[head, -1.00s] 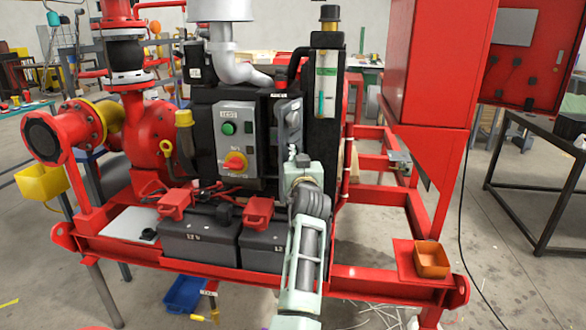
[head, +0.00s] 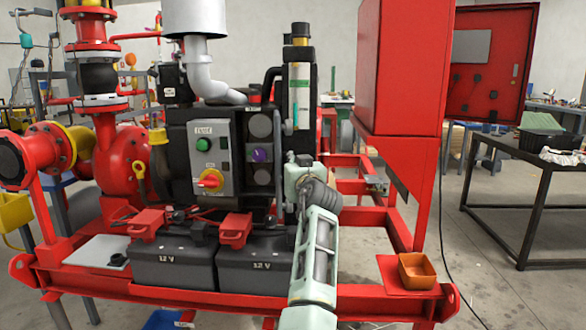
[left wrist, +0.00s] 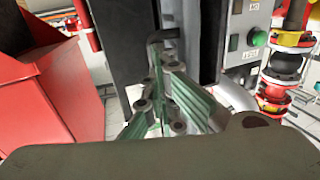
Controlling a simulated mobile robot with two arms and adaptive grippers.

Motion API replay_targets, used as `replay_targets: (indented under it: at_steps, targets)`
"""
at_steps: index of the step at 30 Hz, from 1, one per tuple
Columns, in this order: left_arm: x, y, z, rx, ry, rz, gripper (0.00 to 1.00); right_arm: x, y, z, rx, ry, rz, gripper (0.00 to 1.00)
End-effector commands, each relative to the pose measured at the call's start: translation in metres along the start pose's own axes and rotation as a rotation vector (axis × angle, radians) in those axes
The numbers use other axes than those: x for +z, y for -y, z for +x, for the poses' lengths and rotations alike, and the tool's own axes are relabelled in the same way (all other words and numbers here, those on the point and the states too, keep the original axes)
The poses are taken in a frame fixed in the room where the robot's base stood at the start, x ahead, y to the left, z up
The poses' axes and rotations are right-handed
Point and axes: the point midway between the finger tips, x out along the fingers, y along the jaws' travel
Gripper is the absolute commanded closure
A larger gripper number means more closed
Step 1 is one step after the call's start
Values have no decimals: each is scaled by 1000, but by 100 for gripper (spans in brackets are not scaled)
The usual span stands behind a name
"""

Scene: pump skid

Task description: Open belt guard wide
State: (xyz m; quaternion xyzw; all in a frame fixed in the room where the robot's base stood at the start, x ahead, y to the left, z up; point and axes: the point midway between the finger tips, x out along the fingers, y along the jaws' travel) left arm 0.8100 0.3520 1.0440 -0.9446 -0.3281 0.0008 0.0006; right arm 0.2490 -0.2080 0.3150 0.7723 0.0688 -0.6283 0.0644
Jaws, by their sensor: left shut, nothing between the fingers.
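The belt guard (head: 279,145) seems to be the dark upright panel right of the control box, seen nearly edge-on and swung away from its bay. The uncovered bay shows grey discs and a purple hub (head: 261,155). My left gripper (head: 298,172) is just right of the guard; its fingertips are hard to make out there. In the left wrist view the same gripper (left wrist: 165,95) shows its green-padded fingers, shut and empty, close to a dark bent handle (left wrist: 163,35). I cannot tell whether they touch. My right gripper is not in view.
The control box (head: 209,150) has a green button and a red-yellow switch. Two batteries (head: 172,262) stand below on the red skid frame. A red cabinet (head: 400,70) rises at the right. An orange tray (head: 416,272) sits on the frame's front right corner.

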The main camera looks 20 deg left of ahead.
Motion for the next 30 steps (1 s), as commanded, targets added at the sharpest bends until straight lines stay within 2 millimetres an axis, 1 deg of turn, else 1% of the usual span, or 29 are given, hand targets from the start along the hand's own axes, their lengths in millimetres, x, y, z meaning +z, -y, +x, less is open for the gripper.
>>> replay_targets:
  at_steps: [1, 2, 3, 25, 26, 30]
  targets:
    - [-13, 20, 8, -28, -23, -4, 79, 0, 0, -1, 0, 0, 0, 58]
    - [-13, 20, 8, -29, -24, -4, 76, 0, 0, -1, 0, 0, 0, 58]
    - [-13, 20, 8, -30, -24, -5, 72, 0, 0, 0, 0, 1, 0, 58]
    - [-5, 14, 6, -21, -12, -3, 72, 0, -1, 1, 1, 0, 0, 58]
    - [-9, 15, 6, -21, -18, -3, 72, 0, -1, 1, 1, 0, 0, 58]
    - [-9, 14, 6, -21, -18, -3, 72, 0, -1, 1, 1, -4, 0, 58]
